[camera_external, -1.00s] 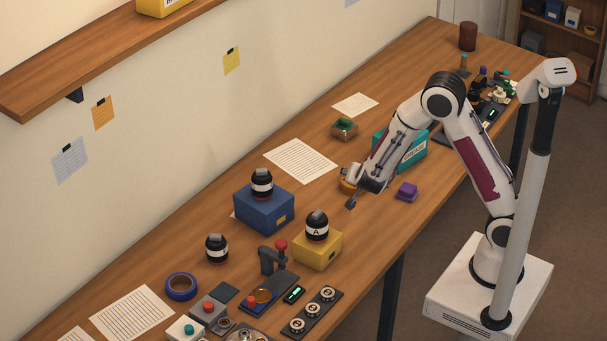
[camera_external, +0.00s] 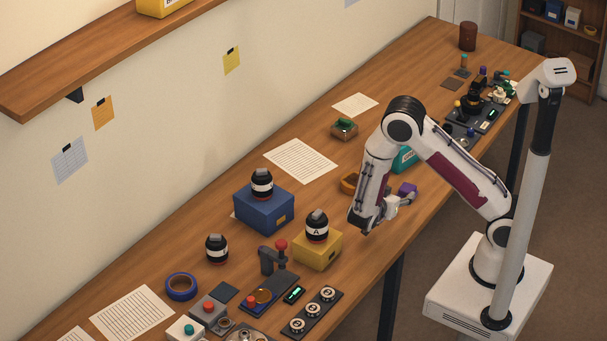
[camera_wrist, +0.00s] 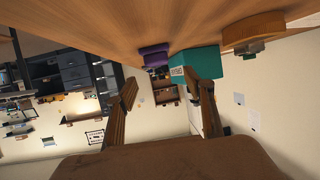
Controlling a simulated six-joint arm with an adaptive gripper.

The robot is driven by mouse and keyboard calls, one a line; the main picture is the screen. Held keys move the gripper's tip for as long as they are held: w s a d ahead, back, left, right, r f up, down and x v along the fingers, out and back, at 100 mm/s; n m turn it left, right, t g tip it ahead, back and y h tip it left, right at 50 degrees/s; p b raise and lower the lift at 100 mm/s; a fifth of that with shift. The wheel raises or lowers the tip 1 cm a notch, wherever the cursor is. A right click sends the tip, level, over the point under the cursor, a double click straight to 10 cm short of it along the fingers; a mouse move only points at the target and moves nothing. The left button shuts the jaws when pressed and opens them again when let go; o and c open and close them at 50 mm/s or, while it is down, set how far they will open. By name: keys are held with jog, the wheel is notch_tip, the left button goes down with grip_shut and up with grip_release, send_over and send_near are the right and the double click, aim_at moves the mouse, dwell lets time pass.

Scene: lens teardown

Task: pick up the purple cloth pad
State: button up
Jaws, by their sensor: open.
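My gripper (camera_external: 408,199) is open, turned sideways and held low on the near side of the pad. In the wrist view the picture is tipped over, with the bench along the top. There the pad (camera_wrist: 155,55) shows beyond the two spread fingers (camera_wrist: 160,85), near the gap between their tips. The gripper is empty, and I cannot tell how far the tips are from the pad.
The teal box (camera_wrist: 203,63) and an orange-brown object (camera_wrist: 253,32) stand close by in the wrist view. A yellow box (camera_external: 318,249) with a black-and-white lens and a blue box (camera_external: 263,208) with another lie to the left. The bench's front edge is close.

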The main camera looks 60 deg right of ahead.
aim_at(408, 188)
jog(key=shift+d, duration=0.1)
jog(key=shift+x, duration=1.25)
jog(key=shift+f, duration=0.1)
jog(key=shift+s+x, duration=0.15)
jog(key=shift+x, duration=0.6)
jog(key=shift+s+x, duration=0.1)
jog(key=shift+x, duration=1.7)
jog(key=shift+f, duration=0.1)
jog(key=shift+c, duration=0.4)
jog(key=c, duration=1)
